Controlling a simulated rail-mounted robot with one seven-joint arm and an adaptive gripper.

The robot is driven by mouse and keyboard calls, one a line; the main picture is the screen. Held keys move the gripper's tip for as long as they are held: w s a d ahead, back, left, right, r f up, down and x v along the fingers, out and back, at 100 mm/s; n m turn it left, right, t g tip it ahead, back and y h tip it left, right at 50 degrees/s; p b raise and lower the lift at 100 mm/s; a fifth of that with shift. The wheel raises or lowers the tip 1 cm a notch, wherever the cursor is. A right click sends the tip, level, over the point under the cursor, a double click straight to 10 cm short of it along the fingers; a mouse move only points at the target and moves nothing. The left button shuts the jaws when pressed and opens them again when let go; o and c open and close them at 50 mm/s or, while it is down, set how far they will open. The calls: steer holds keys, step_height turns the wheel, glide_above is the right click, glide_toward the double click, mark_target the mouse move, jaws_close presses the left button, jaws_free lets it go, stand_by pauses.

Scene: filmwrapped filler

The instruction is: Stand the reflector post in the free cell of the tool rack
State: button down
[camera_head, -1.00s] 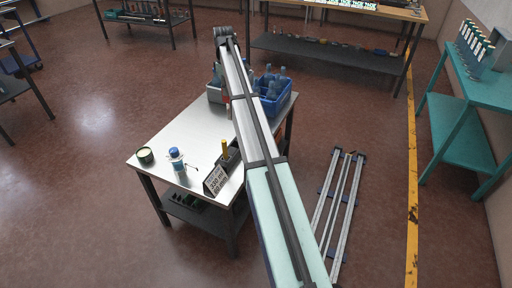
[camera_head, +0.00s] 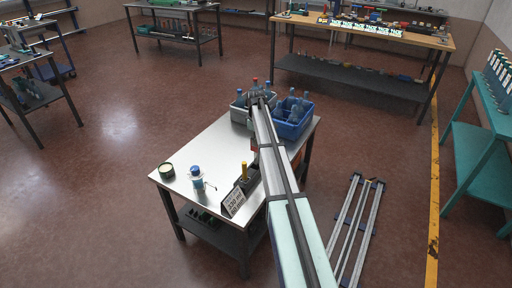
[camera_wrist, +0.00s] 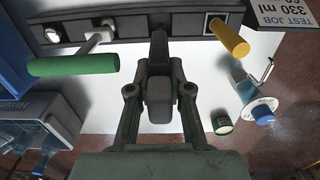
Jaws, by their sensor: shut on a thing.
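My gripper (camera_wrist: 158,100) is in the middle of the wrist view, its fingers closed in on a dark post-like piece (camera_wrist: 158,50) that I take to be the reflector post. Most of that piece is hidden by the jaws. The dark tool rack (camera_wrist: 135,27) runs across the top of the wrist view, close beyond the jaws. A green-handled tool (camera_wrist: 75,65) sits at its left part and a yellow-handled one (camera_wrist: 230,38) in a right cell.
A sign (camera_head: 233,201) stands before the rack. A blue-capped bottle (camera_head: 196,178) and a round tin (camera_head: 166,170) are on the left of the metal table (camera_head: 212,150). A grey crate (camera_head: 238,112) and a blue crate (camera_head: 292,127) with bottles stand at the back.

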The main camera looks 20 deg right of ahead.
mark_target(256, 151)
steer(key=shift+f+p, duration=0.4)
steer(key=shift+f, duration=2)
steer(key=c, duration=1.1)
jaws_free()
step_height(256, 151, up, 12)
steer(key=b, duration=0.2)
steer(key=shift+r+b, duration=0.2)
steer(key=shift+b, duration=0.2)
